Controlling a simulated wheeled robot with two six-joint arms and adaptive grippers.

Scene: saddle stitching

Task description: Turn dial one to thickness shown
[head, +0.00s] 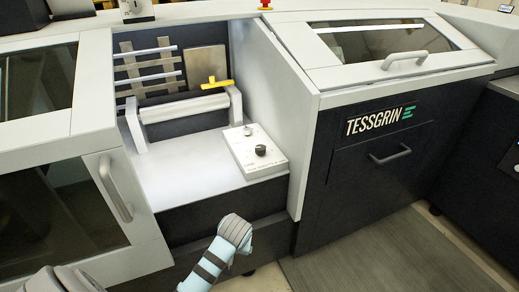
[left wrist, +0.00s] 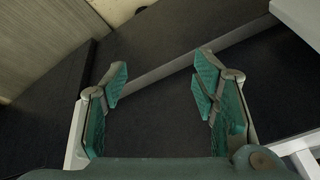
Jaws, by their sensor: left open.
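A white control box (head: 255,165) sits on the light shelf of the machine in the head view. It carries a larger black dial (head: 260,150) and a smaller knob (head: 247,131) behind it. The lettering is too small to read, so I cannot tell which is dial one or what thickness is shown. My left gripper (left wrist: 162,78) is open in the left wrist view, its green-padded fingers apart with nothing between them. In the head view a light blue and grey arm part of mine is below the shelf, apart from the box. My right gripper is not seen.
A yellow handle (head: 217,83) and a white roller bar (head: 184,107) stand behind the shelf (head: 190,178). A tall side panel (head: 306,150) rises to the right of the box. The left cabinet door has a protruding handle (head: 114,188). The shelf's front is clear.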

